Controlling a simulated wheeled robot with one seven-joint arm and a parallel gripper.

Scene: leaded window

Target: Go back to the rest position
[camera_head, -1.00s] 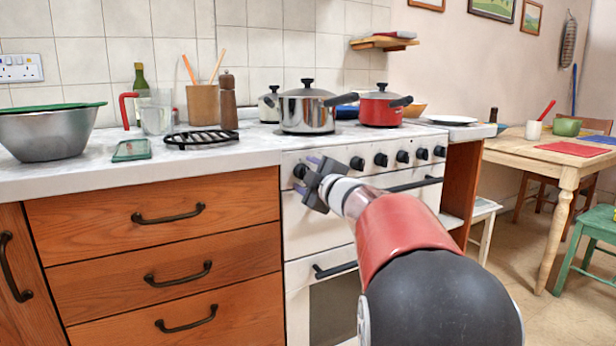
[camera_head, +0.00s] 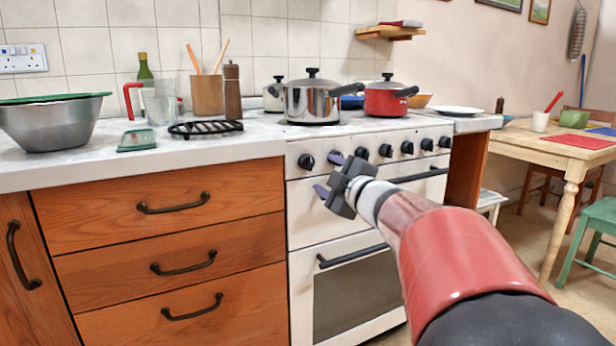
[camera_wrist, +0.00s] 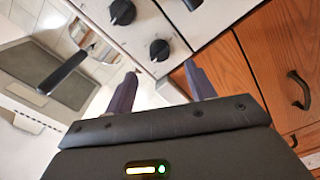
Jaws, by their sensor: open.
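My gripper (camera_head: 328,175) is in front of the white stove's (camera_head: 300,215) control panel, near its left knobs. Its two purple-grey fingers are apart, with nothing between them. In the wrist view the open fingers (camera_wrist: 160,90) point toward the stove front, with black knobs (camera_wrist: 159,50) beyond their tips. Contact with the stove cannot be made out, but a gap seems to show. My red and black arm reaches in from the lower right.
A steel pot (camera_head: 312,104) and a red pot (camera_head: 386,100) stand on the stove. Wooden drawers (camera_head: 170,260) are at left under a marble counter (camera_head: 220,150). A wooden table (camera_head: 545,148) and green chair (camera_head: 600,225) stand at right. The floor between is free.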

